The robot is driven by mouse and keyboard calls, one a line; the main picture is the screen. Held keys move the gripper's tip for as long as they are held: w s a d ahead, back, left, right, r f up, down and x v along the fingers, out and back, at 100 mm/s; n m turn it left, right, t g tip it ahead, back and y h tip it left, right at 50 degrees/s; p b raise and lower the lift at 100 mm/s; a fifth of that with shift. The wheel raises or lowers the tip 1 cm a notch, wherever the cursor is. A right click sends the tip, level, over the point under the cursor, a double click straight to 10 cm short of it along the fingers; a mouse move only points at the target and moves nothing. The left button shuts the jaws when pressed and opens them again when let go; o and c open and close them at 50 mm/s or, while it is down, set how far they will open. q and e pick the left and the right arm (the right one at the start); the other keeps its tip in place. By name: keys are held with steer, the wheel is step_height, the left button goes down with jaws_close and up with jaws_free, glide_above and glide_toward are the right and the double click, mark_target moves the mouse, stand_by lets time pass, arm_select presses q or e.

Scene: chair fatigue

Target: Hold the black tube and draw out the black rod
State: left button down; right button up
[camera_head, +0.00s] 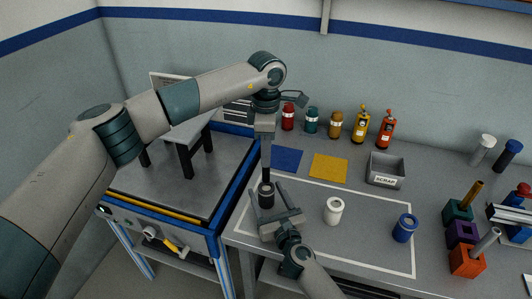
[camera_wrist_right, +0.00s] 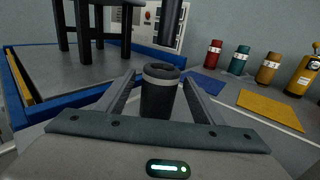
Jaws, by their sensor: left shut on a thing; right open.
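The black tube (camera_head: 266,196) stands upright on the table and has a light band near its top. In the right wrist view the tube (camera_wrist_right: 159,98) is between the fingers of my right gripper (camera_wrist_right: 160,92). My right gripper (camera_head: 270,196) is open, with a finger on each side of the tube. My left gripper (camera_head: 265,150) is above the tube, pointing down and shut on the black rod (camera_head: 266,174). In the right wrist view the rod (camera_wrist_right: 172,22) hangs above the tube with a gap between its lower end and the tube's open top.
A white tube (camera_head: 334,210) and a blue tube (camera_head: 405,229) stand to the right. Blue (camera_head: 287,158) and yellow (camera_head: 328,167) mats and a scrap bin (camera_head: 385,170) lie behind. Several bottles (camera_head: 361,125) line the wall. Coloured blocks (camera_head: 467,259) crowd the right side.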

steer(key=v, duration=1.1)
steer(key=shift+s, duration=0.15)
steer(key=shift+r, duration=0.1)
